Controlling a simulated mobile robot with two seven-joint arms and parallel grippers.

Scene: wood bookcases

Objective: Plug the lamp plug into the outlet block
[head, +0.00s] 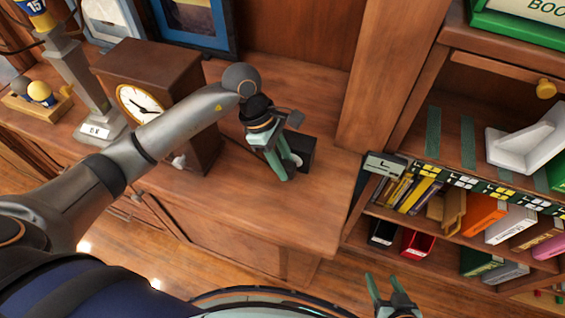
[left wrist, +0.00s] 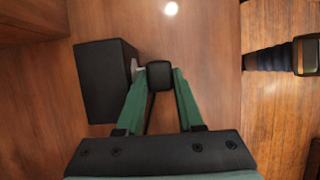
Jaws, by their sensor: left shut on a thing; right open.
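The outlet block is a plain black box (left wrist: 103,80) on the wooden cabinet top, left of the fingertips in the left wrist view. It also shows in the head view (head: 305,150), partly hidden behind my left gripper (head: 290,172). That gripper (left wrist: 159,78) is shut on the small black lamp plug (left wrist: 159,75). Pale prongs stick out of the plug towards the block's near side face. The prong tips are at or very close to that face; I cannot tell whether they enter it. My right gripper (head: 391,300) is open and empty at the bottom of the head view.
A wooden clock (head: 150,98) and a grey column-like stand (head: 75,85) are on the cabinet top to the left. A picture frame (head: 195,22) leans behind. A bookcase with books and folders (head: 484,215) is at right. The cabinet's front edge is clear.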

